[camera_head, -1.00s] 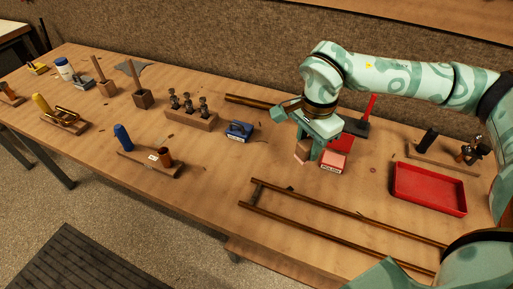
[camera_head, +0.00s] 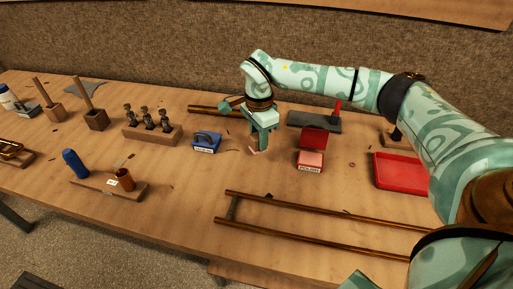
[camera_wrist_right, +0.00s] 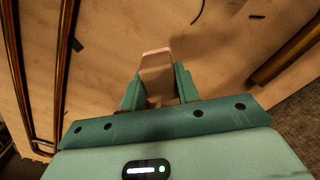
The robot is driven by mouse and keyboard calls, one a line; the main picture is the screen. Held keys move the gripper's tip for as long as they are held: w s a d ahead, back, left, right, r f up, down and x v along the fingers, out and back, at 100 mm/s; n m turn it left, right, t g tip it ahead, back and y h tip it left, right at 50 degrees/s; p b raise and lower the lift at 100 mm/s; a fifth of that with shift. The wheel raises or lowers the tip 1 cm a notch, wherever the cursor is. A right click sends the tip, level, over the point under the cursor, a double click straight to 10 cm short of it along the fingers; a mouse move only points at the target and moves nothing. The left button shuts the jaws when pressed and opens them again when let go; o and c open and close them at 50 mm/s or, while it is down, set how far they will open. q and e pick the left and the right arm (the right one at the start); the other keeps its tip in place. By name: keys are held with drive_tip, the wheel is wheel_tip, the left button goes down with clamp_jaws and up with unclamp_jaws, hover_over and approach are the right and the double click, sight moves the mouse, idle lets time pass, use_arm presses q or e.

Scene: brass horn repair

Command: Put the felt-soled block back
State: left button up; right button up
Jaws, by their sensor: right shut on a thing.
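My right gripper (camera_head: 262,134) is shut on a small block (camera_head: 258,150), pale pinkish at its lower end. It holds the block above the bench between the blue labelled box and the red one; I cannot tell the exact gap below it. In the right wrist view the block (camera_wrist_right: 157,72) sticks out between the green fingers of the gripper (camera_wrist_right: 160,92). My left gripper is not in view.
A blue labelled box (camera_head: 206,142) stands to the left. A dark pad (camera_head: 314,121) with a red-handled tool lies behind the red box. A red tray (camera_head: 399,184) is at the right. A long brass slide (camera_head: 320,225) lies in front. Bare bench lies below the gripper.

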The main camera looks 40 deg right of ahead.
drive_tip(key=f, duration=0.1)
drive_tip(key=f+b, duration=0.2)
drive_tip(key=f, duration=0.1)
drive_tip(key=shift+w+d, duration=0.1)
drive_tip(key=shift+w, duration=0.15)
drive_tip(key=shift+c, duration=0.3)
drive_tip(key=shift+r, duration=0.2)
drive_tip(key=shift+f, duration=0.15)
drive_tip(key=o, duration=0.9)
drive_tip(key=shift+o, duration=0.2)
wheel_tip(320, 180, up, 12)
drive_tip(key=p, duration=0.5)
